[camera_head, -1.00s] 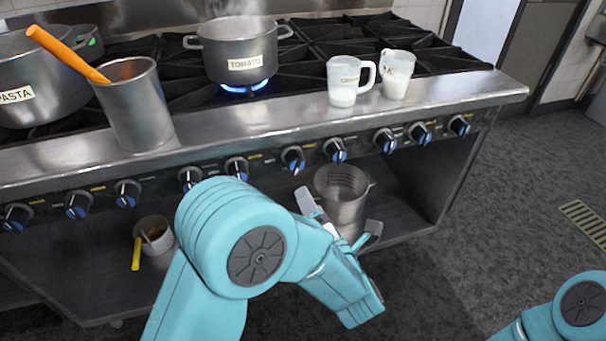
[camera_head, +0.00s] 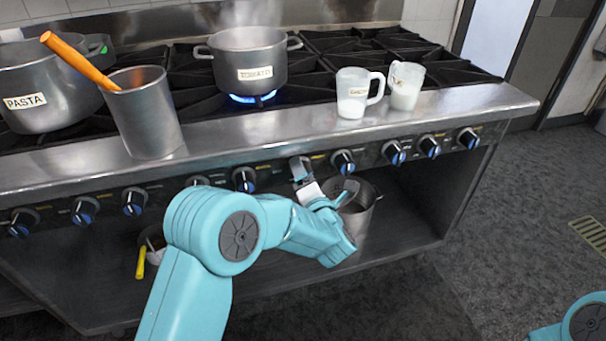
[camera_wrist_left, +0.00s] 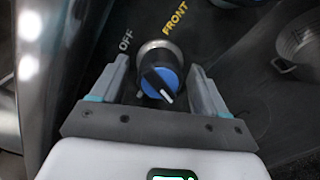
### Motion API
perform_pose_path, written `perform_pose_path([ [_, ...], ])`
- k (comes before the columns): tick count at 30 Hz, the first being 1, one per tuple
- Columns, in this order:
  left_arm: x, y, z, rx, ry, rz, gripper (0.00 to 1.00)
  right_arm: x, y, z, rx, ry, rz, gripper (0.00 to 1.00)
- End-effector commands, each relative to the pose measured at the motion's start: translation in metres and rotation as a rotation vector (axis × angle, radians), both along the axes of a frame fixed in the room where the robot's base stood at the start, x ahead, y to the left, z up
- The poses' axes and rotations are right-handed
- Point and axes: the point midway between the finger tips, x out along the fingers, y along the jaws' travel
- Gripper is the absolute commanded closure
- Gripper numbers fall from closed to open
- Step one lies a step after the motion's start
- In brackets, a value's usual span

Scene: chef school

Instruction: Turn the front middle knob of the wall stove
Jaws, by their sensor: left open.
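The wall stove (camera_head: 265,125) has a row of black-and-blue knobs along its front panel. My left gripper (camera_head: 301,170) is at this panel, near the middle of the row, and hides the knob behind it in the head view. In the left wrist view a knob (camera_wrist_left: 160,80) with a blue face stands between the two open fingers of my left gripper (camera_wrist_left: 158,66). Gaps show on both sides of it. Its white mark points to the lower right. "OFF" and yellow "FRONT" are printed beside it. My right gripper is out of view; only part of that arm shows.
A tomato pot (camera_head: 248,65) steams over a blue flame. A metal pot (camera_head: 358,215) sits on the lower shelf behind my left arm.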

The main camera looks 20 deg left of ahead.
Motion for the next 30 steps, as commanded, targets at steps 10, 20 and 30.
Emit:
perform_pose_path([
  [10,0.0060,0.0046,-0.0002,0.000,0.000,0.001,0.26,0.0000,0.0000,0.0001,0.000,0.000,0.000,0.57],
  [20,0.0057,0.0046,-0.0003,0.000,0.000,0.001,0.82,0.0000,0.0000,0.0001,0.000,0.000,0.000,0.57],
  [30,0.0052,0.0050,-0.0017,0.043,0.031,0.003,0.82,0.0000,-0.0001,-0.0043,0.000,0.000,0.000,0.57],
])
